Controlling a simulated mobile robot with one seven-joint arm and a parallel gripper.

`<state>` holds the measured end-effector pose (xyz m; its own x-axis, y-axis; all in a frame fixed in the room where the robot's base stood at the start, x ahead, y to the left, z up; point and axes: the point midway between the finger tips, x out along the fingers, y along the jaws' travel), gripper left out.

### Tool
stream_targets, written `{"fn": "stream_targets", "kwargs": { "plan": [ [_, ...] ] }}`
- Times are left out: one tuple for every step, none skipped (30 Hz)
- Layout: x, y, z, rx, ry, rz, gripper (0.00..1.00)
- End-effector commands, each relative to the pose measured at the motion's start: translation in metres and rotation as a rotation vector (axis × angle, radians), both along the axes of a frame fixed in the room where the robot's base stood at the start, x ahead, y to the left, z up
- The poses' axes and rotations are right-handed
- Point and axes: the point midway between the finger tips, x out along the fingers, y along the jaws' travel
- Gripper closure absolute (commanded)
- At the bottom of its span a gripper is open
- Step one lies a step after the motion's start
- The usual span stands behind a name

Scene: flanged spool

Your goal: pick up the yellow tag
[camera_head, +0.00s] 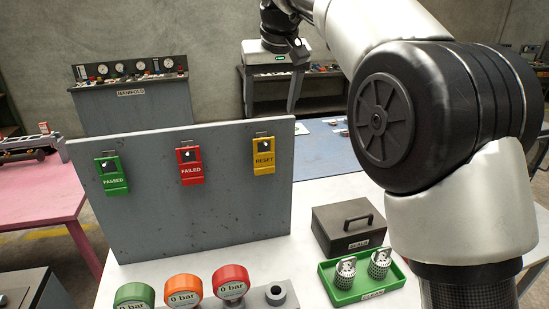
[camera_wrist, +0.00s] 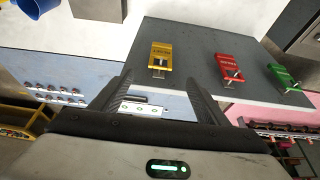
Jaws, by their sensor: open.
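The yellow tag (camera_head: 264,156), marked RESET, hangs from a peg near the upper right corner of an upright grey board (camera_head: 200,225). In the wrist view the yellow tag (camera_wrist: 161,56) appears upside down, just beyond my fingers and roughly in line with the gap between them. My gripper (camera_head: 271,110) is above the board's upper right part in the head view. In the wrist view my gripper (camera_wrist: 157,82) is open, with nothing between its fingers and apart from the tag.
A red FAILED tag (camera_head: 190,166) and a green PASSED tag (camera_head: 112,176) hang left of the yellow one. A dark metal box (camera_head: 348,232), a green tray (camera_head: 370,289) with two metal parts and several gauges (camera_head: 231,284) stand on the white table.

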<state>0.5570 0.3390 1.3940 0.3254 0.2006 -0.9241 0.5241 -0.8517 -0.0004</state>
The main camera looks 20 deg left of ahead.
Motion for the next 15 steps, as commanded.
{"fn": "stream_targets", "kwargs": {
  "plan": [
    [0.002,0.002,-0.01,-0.002,0.003,0.0,0.31],
    [0.004,0.003,-0.016,-0.003,0.004,0.0,0.31],
    [0.007,0.004,-0.024,-0.003,0.004,0.0,0.31],
    [0.009,0.006,-0.03,-0.003,0.005,0.0,0.31],
    [0.011,0.007,-0.036,-0.003,0.004,0.0,0.31],
    [0.014,0.009,-0.044,-0.004,0.005,0.0,0.31],
    [0.017,0.01,-0.05,-0.003,0.003,0.0,0.31],
    [0.019,0.011,-0.056,-0.003,0.004,-0.001,0.31],
    [0.022,0.013,-0.065,-0.003,0.004,-0.001,0.31],
    [0.024,0.014,-0.07,-0.003,0.004,-0.001,0.31],
    [0.026,0.015,-0.075,-0.003,0.003,-0.001,0.31],
    [0.028,0.017,-0.082,-0.001,0.003,-0.001,0.31],
    [0.03,0.018,-0.087,-0.002,0.004,-0.001,0.31],
    [0.032,0.019,-0.091,-0.001,0.003,-0.001,0.31],
    [0.033,0.02,-0.095,-0.001,0.002,-0.001,0.31]
  ]
}}
